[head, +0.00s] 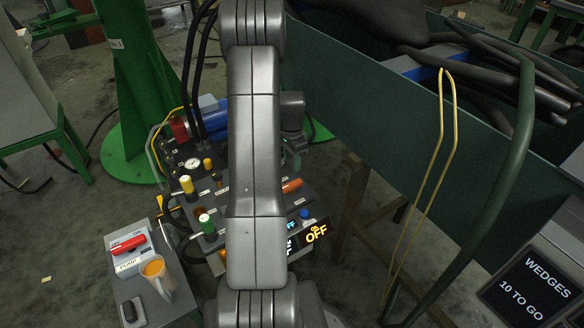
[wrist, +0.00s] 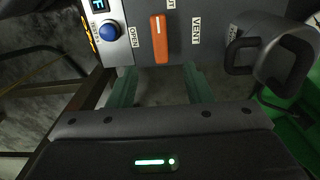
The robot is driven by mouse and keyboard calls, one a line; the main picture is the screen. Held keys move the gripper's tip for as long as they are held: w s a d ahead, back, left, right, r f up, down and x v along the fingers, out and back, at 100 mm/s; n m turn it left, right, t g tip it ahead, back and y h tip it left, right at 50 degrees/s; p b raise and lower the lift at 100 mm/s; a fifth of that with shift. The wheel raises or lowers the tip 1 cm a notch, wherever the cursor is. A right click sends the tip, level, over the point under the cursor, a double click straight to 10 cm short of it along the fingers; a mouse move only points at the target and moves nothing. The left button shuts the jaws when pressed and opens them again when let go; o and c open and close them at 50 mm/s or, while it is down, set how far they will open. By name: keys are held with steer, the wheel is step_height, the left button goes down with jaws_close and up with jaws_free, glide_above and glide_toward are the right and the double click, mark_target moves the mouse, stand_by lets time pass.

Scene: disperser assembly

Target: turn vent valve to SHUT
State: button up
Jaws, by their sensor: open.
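The vent valve's orange handle (wrist: 159,38) is in the upper middle of the wrist view, on a grey panel beside a label reading VENT (wrist: 195,31). The handle lies lengthwise up and down in that view. A label above its far end is cut off by the frame edge. The orange handle also shows in the head view (head: 292,185), just right of my arm. My gripper (wrist: 160,74) is open, its two green fingers apart on either side of the handle's near end. Whether they touch it cannot be told. Nothing is held.
A blue button (wrist: 110,31) and a small display sit left of the handle. A dark grey loop-handled part (wrist: 270,50) stands close at right. In the head view, an OFF display (head: 316,234) is below the valve, and a green bin (head: 350,95) stands at right.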

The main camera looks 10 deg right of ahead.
mark_target(292, 184)
step_height(292, 184, up, 2)
steer(key=shift+r, duration=0.15)
stand_by(0.3)
step_height(292, 184, down, 14)
steer(key=b, duration=0.3)
steer(key=shift+r+b, duration=0.1)
steer(key=shift+b, duration=0.25)
steer(key=shift+r, duration=0.1)
steer(key=shift+f, duration=0.35)
steer(key=shift+r+n, duration=0.25)
steer(key=shift+n, duration=0.65)
steer(key=n+b, duration=0.1)
steer(key=n, duration=0.5)
stand_by(0.7)
